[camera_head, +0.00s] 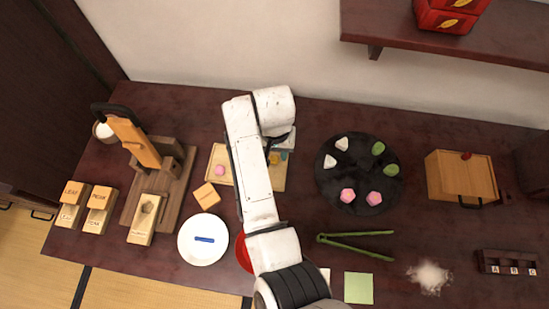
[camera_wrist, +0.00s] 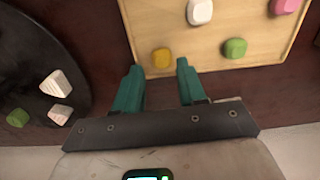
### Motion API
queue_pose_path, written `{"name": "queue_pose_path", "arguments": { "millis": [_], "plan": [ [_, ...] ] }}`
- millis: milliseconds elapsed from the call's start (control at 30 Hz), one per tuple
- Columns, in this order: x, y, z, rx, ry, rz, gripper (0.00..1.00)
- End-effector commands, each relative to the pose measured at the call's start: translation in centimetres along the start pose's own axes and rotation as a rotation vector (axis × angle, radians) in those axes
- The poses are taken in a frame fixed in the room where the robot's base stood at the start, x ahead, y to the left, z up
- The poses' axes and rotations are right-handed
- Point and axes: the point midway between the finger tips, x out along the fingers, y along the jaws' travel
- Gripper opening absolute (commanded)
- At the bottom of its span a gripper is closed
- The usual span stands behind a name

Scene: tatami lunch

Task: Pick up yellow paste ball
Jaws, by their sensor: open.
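The yellow paste ball (camera_wrist: 161,58) sits on a light wooden tray (camera_wrist: 205,84), near the tray's edge in the wrist view. In the head view only a small yellow bit (camera_head: 284,156) shows beside my arm. My gripper (camera_wrist: 158,72) has two green fingers, open and apart, pointing toward the ball. The ball appears just beyond the fingertips, in line with the gap between them. Nothing is held. In the head view my arm covers much of the tray (camera_head: 220,183) and the gripper is mostly hidden behind it.
White (camera_wrist: 200,11), green (camera_wrist: 235,48) and pink (camera_wrist: 284,5) balls share the tray. A round black plate (camera_head: 330,188) with several shaped sweets stands to the right. A white plate (camera_head: 203,252) and green tongs (camera_head: 350,245) lie nearer the front. A wooden press (camera_head: 160,185) stands left.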

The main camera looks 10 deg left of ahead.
Motion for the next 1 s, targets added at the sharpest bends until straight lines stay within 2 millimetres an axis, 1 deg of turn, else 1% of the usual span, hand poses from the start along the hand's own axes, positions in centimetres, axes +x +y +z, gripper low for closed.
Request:
{"name": "queue_pose_path", "arguments": {
  "millis": [33, 233, 333, 567, 900, 1000],
  "plan": [
    [0.7, -0.1, -0.1, 0.0, -0.004, 0.0, 0.4],
    [3.2, -0.1, -0.3, 0.001, -0.003, 0.002, 0.4],
    [3.8, -0.1, -0.3, 0.0, -0.001, 0.001, 0.4],
    [3.8, -0.1, -0.4, 0.0, -0.001, 0.001, 0.4],
    [3.8, -0.1, -0.3, 0.0, -0.001, 0.001, 0.08],
    [3.8, -0.1, -0.3, 0.0, -0.001, 0.001, 0.0]
  ]
}}
